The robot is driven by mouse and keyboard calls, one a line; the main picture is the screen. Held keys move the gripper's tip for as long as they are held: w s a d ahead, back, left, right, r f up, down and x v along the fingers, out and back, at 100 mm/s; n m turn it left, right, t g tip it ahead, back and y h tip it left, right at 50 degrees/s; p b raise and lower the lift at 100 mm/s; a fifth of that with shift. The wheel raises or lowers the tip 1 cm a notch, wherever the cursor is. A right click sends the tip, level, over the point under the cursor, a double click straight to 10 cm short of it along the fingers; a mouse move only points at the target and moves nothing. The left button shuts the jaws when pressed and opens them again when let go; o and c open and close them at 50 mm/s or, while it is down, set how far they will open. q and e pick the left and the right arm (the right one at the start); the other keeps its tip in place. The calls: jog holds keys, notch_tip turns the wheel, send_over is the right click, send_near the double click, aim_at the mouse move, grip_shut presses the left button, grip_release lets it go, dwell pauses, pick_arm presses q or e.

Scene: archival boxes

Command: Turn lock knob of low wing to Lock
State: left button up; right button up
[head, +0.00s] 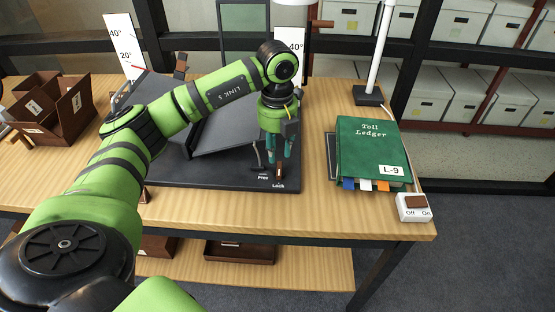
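A dark book cradle (215,178) stands on the wooden table, with grey sloping wings (222,135) partly hidden behind my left arm. At its front right corner are the printed words Free and Lock. A small brown lock knob (279,172) stands just above the word Lock. My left gripper (280,160) points down at this corner, its teal fingers close around or just above the knob. Whether the fingers touch the knob, and how wide they stand, I cannot tell. My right gripper is not in view.
A green Toll Ledger (365,145) lies right of the cradle, near a white Off/On switch box (413,209) and a lamp base (368,96). Angle scales (122,45) stand behind the cradle. Brown open boxes (62,115) sit at the left. Shelves of boxes are behind.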

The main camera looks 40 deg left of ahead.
aim_at(278, 168)
pick_arm(q)
notch_tip(278, 168, up, 6)
jog(key=shift+r, duration=0.2)
dwell(0.5)
